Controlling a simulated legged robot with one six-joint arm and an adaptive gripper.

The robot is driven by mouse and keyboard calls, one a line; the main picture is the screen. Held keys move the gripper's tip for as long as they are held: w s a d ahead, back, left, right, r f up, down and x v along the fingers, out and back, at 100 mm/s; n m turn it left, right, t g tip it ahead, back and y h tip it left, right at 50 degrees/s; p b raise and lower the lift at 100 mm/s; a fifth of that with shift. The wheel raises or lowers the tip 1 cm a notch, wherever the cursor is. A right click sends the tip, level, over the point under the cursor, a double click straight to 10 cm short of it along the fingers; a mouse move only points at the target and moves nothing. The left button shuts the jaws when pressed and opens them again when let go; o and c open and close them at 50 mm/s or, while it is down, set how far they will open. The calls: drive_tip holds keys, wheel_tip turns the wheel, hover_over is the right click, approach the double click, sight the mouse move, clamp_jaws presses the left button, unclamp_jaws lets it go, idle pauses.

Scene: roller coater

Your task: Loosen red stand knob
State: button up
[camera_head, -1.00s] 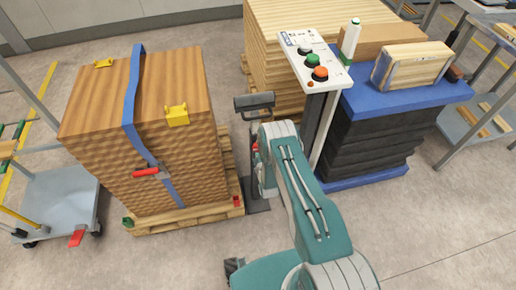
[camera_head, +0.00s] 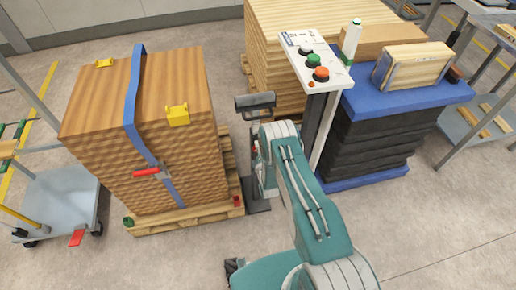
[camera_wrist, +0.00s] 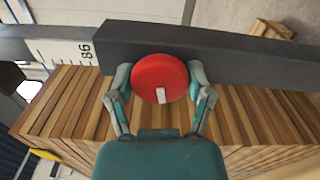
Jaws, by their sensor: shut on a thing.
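The red stand knob (camera_wrist: 160,78) is a round disc with a small white mark near its lower edge. It sits on the dark grey post of the stand (camera_wrist: 235,52) in the wrist view. My gripper (camera_wrist: 160,85) is shut on the knob, with one finger on its left and one on its right. In the head view, the stand (camera_head: 255,102) rises between the strapped stack and the control panel. There my arm hides most of the knob and my gripper.
A strapped wood stack (camera_head: 165,85) on a pallet stands close on the left. The control panel (camera_head: 315,65) and a dark stack with a blue top (camera_head: 405,97) stand on the right. A grey cart (camera_head: 58,205) is at far left. The front floor is clear.

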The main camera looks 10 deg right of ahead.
drive_tip(key=shift+s+a+f, duration=0.1)
drive_tip(key=shift+s+f, duration=0.05)
drive_tip(key=shift+f, duration=0.1)
drive_tip(key=o, duration=1.1)
drive_tip(key=shift+o, duration=0.2)
drive_tip(key=shift+r, duration=0.1)
drive_tip(key=s, duration=1.2)
